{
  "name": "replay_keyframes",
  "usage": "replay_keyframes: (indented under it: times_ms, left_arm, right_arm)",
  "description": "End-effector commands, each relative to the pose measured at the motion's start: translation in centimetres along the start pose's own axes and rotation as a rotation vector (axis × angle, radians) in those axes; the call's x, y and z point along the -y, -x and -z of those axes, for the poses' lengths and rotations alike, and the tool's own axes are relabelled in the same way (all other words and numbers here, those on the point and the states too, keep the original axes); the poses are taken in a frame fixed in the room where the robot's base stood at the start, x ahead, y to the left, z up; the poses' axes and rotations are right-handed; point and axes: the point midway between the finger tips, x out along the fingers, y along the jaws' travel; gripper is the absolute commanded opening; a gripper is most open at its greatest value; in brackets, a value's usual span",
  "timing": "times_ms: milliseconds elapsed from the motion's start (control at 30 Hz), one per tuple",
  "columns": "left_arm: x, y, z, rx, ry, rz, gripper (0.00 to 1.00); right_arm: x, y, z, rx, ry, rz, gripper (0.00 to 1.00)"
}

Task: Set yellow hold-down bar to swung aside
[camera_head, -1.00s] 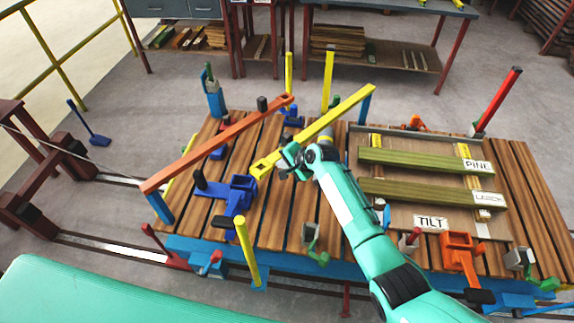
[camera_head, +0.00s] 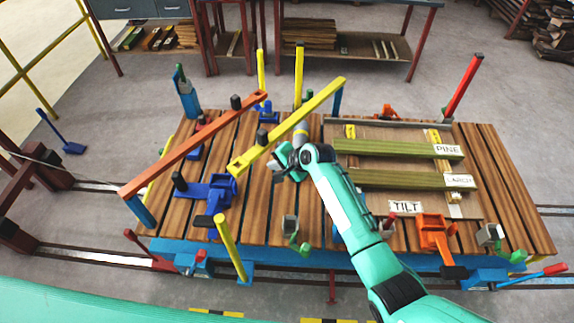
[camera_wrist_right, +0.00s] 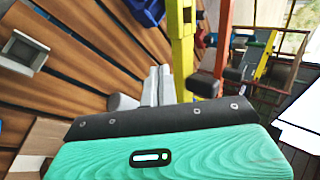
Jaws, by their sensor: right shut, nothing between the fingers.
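The yellow hold-down bar (camera_head: 312,104) runs diagonally above the slatted deck in the head view. Its slotted near end points lower left, and its far end meets a blue post (camera_head: 337,100). A dark knob (camera_head: 262,137) stands at the bar's near part. My right gripper (camera_head: 280,168) is shut and empty, just on the near right side of the bar, seemingly apart from it. In the right wrist view its grey fingers (camera_wrist_right: 155,88) are together, with the yellow bar (camera_wrist_right: 183,50) just to their right. My left gripper is not in view.
An orange bar (camera_head: 195,142) lies diagonally left of the yellow bar. A blue clamp (camera_head: 215,187) and a yellow post (camera_head: 229,247) stand nearby. To the right, green-brown planks (camera_head: 400,148) lie on a tray with a TILT label (camera_head: 405,207).

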Motion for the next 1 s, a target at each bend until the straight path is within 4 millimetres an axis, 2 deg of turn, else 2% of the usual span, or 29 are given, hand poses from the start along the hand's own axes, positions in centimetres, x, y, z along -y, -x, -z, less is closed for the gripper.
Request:
replay_keyframes:
  times_ms: [233,433,633,1000]
  left_arm:
    - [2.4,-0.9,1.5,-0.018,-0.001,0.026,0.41]
    - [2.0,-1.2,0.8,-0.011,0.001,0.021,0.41]
    - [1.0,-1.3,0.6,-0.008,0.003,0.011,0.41]
    - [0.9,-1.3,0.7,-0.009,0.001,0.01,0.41]
  right_arm:
    - [-0.3,3.3,-0.2,-0.001,0.0,-0.002,0.0]
    - [-0.3,5.1,-0.3,0.0,-0.001,-0.003,0.0]
    - [-0.3,5.7,-0.4,0.001,-0.002,-0.005,0.0]
    - [-0.3,5.7,-0.4,0.001,-0.002,-0.005,0.0]
